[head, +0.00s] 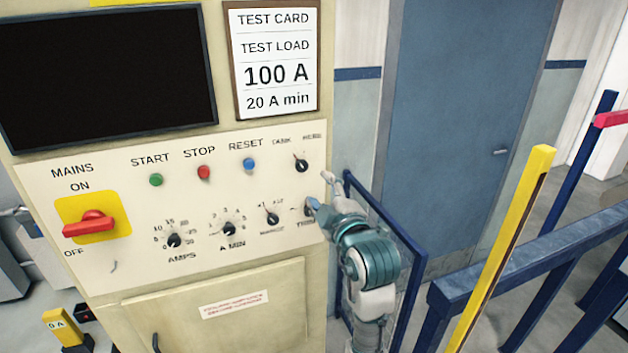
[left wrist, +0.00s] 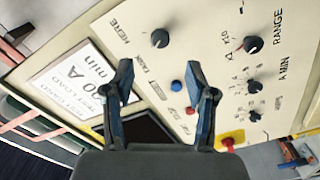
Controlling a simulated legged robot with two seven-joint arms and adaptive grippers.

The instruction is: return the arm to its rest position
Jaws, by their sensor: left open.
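My left gripper (head: 318,191) is open beside the right edge of the cream control panel (head: 130,265). In the head view it overlaps the rightmost lower knob (head: 309,210); whether it touches the knob cannot be told. In the left wrist view the two blue fingers (left wrist: 159,67) are spread apart with nothing between them. The panel shows tilted behind them, with one knob (left wrist: 159,39) beyond the fingertips. My left arm (head: 368,262) is bent in front of a blue-framed panel. My right gripper is not in view.
The panel carries a red mains switch (head: 90,224), green (head: 156,180), red (head: 204,172) and blue (head: 249,164) buttons, and several knobs. A test card (head: 275,60) and dark screen (head: 110,75) are above. A blue railing (head: 520,255) and yellow post (head: 510,235) stand right.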

